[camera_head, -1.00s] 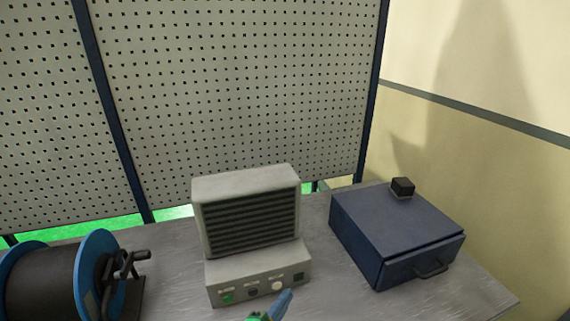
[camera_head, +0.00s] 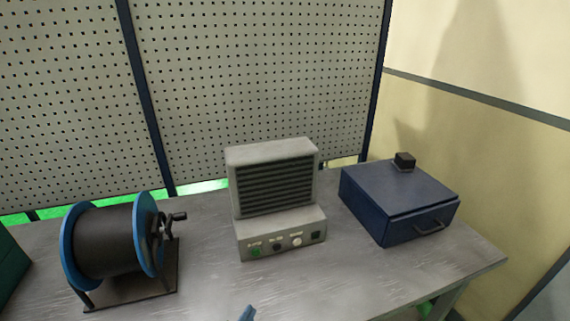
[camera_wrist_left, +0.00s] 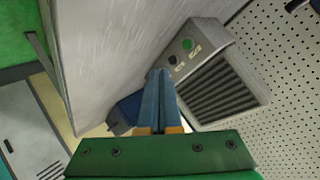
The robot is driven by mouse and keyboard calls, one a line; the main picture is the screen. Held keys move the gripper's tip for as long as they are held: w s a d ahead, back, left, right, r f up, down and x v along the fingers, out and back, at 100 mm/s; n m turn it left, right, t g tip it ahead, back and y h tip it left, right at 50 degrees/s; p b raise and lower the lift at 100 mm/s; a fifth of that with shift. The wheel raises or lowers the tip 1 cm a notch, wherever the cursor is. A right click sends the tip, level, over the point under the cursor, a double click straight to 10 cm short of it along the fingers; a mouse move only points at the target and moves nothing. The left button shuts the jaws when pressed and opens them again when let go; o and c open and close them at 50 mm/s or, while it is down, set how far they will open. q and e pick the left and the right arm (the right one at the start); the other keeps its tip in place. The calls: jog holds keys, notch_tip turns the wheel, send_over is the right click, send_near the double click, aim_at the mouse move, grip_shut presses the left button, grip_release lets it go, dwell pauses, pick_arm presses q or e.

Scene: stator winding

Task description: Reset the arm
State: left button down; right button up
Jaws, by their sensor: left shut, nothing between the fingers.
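My left gripper (camera_head: 247,313) shows only as a blue fingertip at the bottom edge of the head view, in front of the grey machine and apart from it. In the left wrist view, its two blue fingers (camera_wrist_left: 158,100) are together with nothing between them. The grey machine (camera_head: 278,190) has a slatted front and a base with a green button and knobs. It stands upright on the grey table (camera_head: 210,285). My right gripper is in neither view.
A black spool with blue flanges (camera_head: 108,240) stands on the table at left. A dark blue box (camera_head: 400,203) with a handle and a small black block on top is at right. A perforated panel (camera_head: 240,70) stands behind. The front middle of the table is clear.

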pick_arm(q)
jog(key=s+a+f+n+g+y, duration=0.1)
jog(key=s+a+n+g, duration=0.3)
jog(key=s, duration=0.5)
jog(key=s+a+f+n+g+y, duration=0.1)
jog(key=s+a+n+g, duration=0.3)
jog(key=s, duration=0.6)
notch_tip(320, 180, down, 21)
jog(key=s+g+b, duration=0.1)
jog(key=s+b, duration=0.2)
jog(key=b, duration=0.2)
jog(key=s+a+f+b, duration=0.1)
jog(key=s+f+b, duration=0.1)
jog(key=s+f, duration=0.4)
jog(key=s+a+f+m+g+b, duration=0.1)
jog(key=s+f+b, duration=0.2)
jog(key=s+f, duration=0.3)
notch_tip(320, 180, down, 4)
jog(key=shift+s+a+f+g, duration=0.15)
jog(key=shift+a+g, duration=0.15)
jog(key=shift+a, duration=0.1)
